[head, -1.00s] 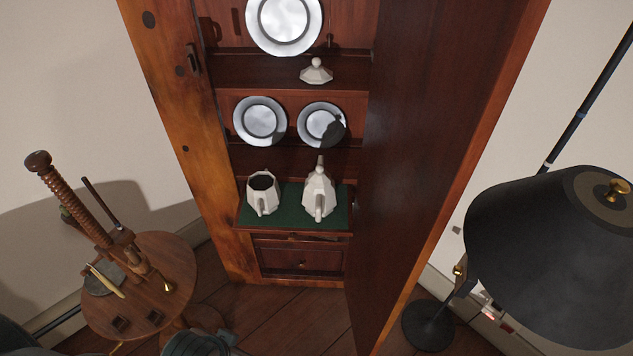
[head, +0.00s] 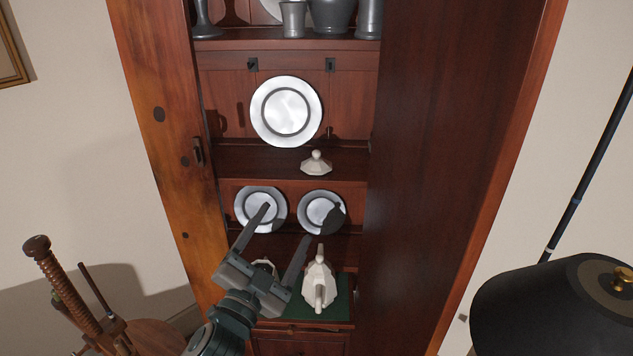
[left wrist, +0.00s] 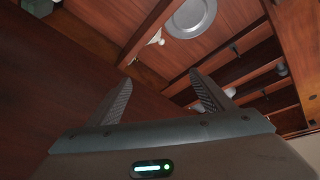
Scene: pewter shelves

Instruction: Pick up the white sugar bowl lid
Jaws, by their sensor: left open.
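The white sugar bowl lid (head: 316,162) is a faceted piece with a knob, sitting alone on the cabinet's middle shelf (head: 255,161). It also shows in the left wrist view (left wrist: 156,39), near the shelf edge beyond my fingers. My left gripper (head: 286,222) is open and empty, in front of the cabinet below and a little left of the lid, not touching it. The white sugar bowl (head: 264,265) on the green-covered lower shelf is mostly hidden behind my gripper. My right gripper is in neither view.
A white teapot (head: 319,282) stands right of my left gripper. A large pewter plate (head: 286,112) stands behind the lid; two smaller plates stand below. The open cabinet door (head: 440,150) bounds the right side. A black lamp (head: 540,310) stands further right.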

